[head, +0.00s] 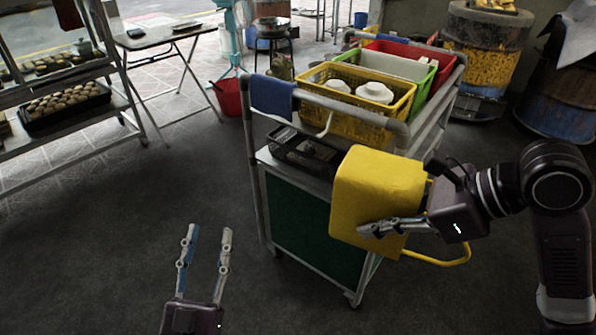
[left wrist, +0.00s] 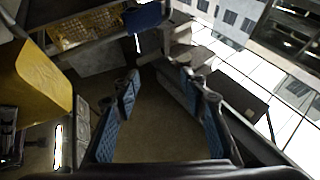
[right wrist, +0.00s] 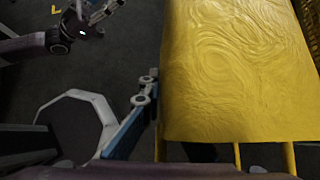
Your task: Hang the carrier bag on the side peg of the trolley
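The yellow carrier bag (head: 378,190) is in front of the trolley's (head: 257,190) near right corner. It looks lifted and turned, its yellow handle loop out to the right. My right gripper (head: 380,228) has one finger along the bag's near face; the other is hidden behind it. The right wrist view shows the bag (right wrist: 235,70) close against the visible finger. A pale curved piece (head: 327,124) on the trolley's near rail looks like the peg; its tip is left of the bag. My left gripper (head: 208,235) is open and empty, low and left of the trolley.
Yellow (head: 345,112), green (head: 436,78) and red (head: 408,50) crates sit on the trolley top. A blue cloth (head: 271,96) hangs on its left corner. A black basket (head: 300,146) sits below the rail. A rack with rolls (head: 68,103) stands left; floor between is clear.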

